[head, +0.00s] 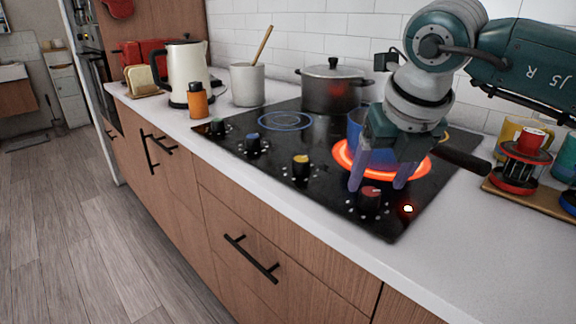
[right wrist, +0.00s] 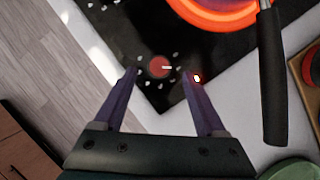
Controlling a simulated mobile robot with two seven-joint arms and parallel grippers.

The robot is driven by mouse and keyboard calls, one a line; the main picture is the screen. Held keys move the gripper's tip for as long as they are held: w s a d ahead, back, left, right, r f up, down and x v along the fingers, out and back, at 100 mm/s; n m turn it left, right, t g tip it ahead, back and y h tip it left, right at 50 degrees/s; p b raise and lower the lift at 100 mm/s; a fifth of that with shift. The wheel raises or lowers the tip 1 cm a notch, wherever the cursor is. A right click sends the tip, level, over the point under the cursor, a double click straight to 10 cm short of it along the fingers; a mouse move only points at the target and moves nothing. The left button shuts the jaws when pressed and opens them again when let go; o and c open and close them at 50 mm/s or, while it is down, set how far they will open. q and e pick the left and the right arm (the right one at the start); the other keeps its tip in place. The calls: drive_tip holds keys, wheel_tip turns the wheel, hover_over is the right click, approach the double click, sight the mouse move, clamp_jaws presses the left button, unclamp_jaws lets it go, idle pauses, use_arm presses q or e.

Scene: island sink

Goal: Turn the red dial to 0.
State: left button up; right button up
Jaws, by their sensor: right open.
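The red dial (head: 370,195) is the knob nearest the right front corner of the black cooktop (head: 270,150). It also shows in the right wrist view (right wrist: 159,67), with a white mark on its top pointing right and white dots around it. The burner behind it glows orange-red, and a small red light is lit beside the dial. My right gripper (head: 378,186) is above the dial, open and empty, with its purple fingers on either side of it. In the right wrist view the dial lies beyond and between the fingertips. My left gripper is not in view.
A blue pot (head: 358,125) stands on the glowing burner (head: 425,172), its dark handle (right wrist: 274,80) reaching right. Yellow (head: 301,164), blue and green dials line the front edge. A dark lidded pot (head: 333,87) stands behind. The front counter strip is clear.

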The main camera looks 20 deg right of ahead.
sight(371, 192)
drive_tip(key=shift+x, duration=1.85)
clamp_jaws()
